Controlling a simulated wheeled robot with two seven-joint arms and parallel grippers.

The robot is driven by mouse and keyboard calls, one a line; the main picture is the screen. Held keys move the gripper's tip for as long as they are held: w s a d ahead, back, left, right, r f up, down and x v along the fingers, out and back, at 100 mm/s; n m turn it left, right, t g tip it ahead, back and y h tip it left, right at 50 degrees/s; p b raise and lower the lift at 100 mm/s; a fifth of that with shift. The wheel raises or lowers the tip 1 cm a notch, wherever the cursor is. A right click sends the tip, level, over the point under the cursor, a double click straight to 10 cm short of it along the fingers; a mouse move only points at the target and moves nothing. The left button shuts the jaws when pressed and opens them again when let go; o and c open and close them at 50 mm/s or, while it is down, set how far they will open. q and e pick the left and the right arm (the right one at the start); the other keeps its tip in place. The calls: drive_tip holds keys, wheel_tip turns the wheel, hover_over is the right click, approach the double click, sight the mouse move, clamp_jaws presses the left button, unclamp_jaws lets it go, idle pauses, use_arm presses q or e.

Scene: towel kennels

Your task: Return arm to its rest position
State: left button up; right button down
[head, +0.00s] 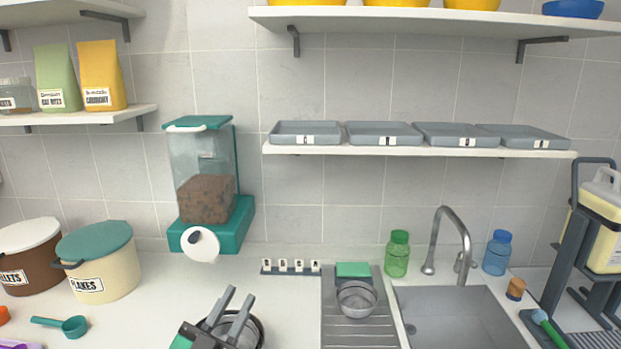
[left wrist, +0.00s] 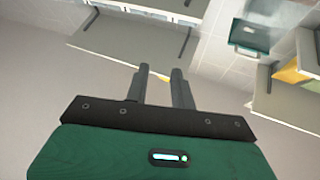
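My left gripper (head: 239,294) is at the bottom of the head view, over the white counter (head: 290,325). Its two grey fingers are apart with nothing between them. The left wrist view shows the same gripper (left wrist: 159,70) with a clear gap between the fingers. A metal bowl (head: 258,333) is partly hidden behind the gripper; I cannot tell the height between them. My right gripper is not in view.
A teal food dispenser (head: 208,208), a cream tub (head: 104,270) and a teal scoop (head: 73,326) are left. A steel bowl (head: 357,300) sits on the drainboard, beside the sink (head: 460,315) and tap (head: 455,235). A shelf (head: 420,151) with grey trays hangs above.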

use_arm(q)
drive_tip(key=s+a+f+n+g+y, duration=0.35)
drive_tip(key=a+f+y, duration=0.2)
drive_tip(key=f, duration=0.45)
drive_tip(key=s+a+f+n+g+y, duration=0.2)
drive_tip(key=a+f+n+g+y, duration=0.3)
drive_tip(key=f, duration=0.4)
drive_tip(key=s+f+m+g, duration=0.1)
drive_tip(key=s+f+g, duration=0.5)
drive_tip(key=s, duration=0.4)
drive_tip(key=s+f+m+g, duration=0.2)
drive_tip(key=s+f+g, duration=0.2)
drive_tip(key=s+f, duration=0.5)
wheel_tip(320, 180, down, 27)
drive_tip(key=s+a+f+g, duration=0.2)
drive_tip(key=s+a+f, duration=0.1)
drive_tip(key=s+f, duration=1.7)
drive_tip(key=shift+s+f, duration=0.35)
drive_tip(key=shift+f, duration=0.55)
